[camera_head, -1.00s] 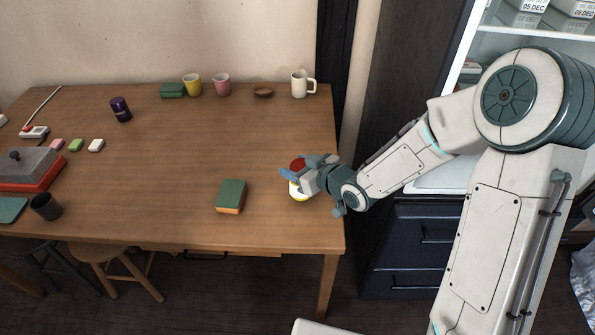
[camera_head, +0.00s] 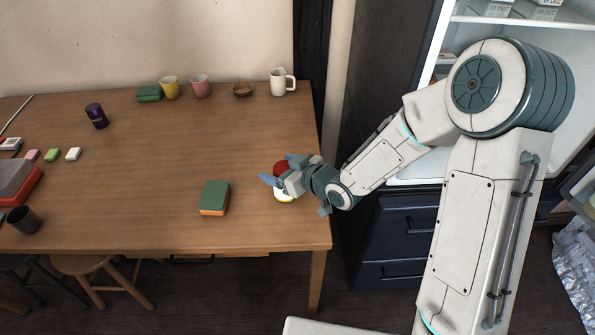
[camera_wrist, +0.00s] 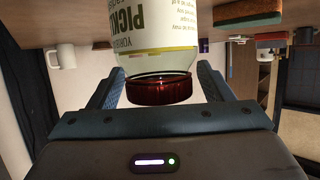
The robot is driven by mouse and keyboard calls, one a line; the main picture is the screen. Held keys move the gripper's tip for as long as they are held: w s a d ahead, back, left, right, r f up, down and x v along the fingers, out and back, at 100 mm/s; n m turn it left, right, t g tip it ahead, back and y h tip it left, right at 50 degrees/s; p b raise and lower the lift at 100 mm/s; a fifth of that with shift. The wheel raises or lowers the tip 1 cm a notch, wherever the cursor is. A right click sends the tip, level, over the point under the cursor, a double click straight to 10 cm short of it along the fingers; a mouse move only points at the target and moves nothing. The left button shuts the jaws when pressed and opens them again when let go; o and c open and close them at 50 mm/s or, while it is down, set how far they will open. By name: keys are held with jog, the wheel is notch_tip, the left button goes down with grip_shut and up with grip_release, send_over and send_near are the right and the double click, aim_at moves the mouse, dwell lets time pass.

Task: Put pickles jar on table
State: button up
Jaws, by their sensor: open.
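The pickles jar (camera_wrist: 160,45) has a pale label with green lettering and a dark red lid. In the wrist view, which is upside down, it stands between the spread fingers of my gripper (camera_wrist: 160,88), with a gap on each side. In the head view, the jar's red lid (camera_head: 282,168) and pale lower part (camera_head: 284,196) show around my gripper (camera_head: 279,176). The jar stands upright on the wooden table (camera_head: 150,205) near its right edge. My gripper is open around it and hides part of it.
A green and orange sponge-like block (camera_head: 214,198) lies left of the jar. A white mug (camera_head: 279,82), a brown bowl (camera_head: 243,90), and pink (camera_head: 200,86) and yellow (camera_head: 170,88) cups stand along the back. The table between is clear. An open fridge (camera_head: 510,25) is at right.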

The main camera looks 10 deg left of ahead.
jog(key=b+v, duration=0.4)
jog(key=v, duration=0.7)
jog(key=shift+s+d, duration=0.15)
jog(key=shift+d, duration=0.15)
jog(key=w+d+m+t+h, duration=0.2)
jog(key=d+m+h, duration=0.4)
jog(key=d+h, duration=0.75)
jog(key=s+d+r+m+g+y, duration=0.1)
jog(key=s+d+m+g, duration=0.1)
jog(key=s, duration=0.5)
jog(key=s+d+r+m+g+y, duration=0.1)
jog(key=s+d+m+g, duration=0.2)
jog(key=s+d+g, duration=0.2)
jog(key=s, duration=0.3)
jog(key=shift+s+r+m, duration=0.25)
jog(key=shift+s+m, duration=0.05)
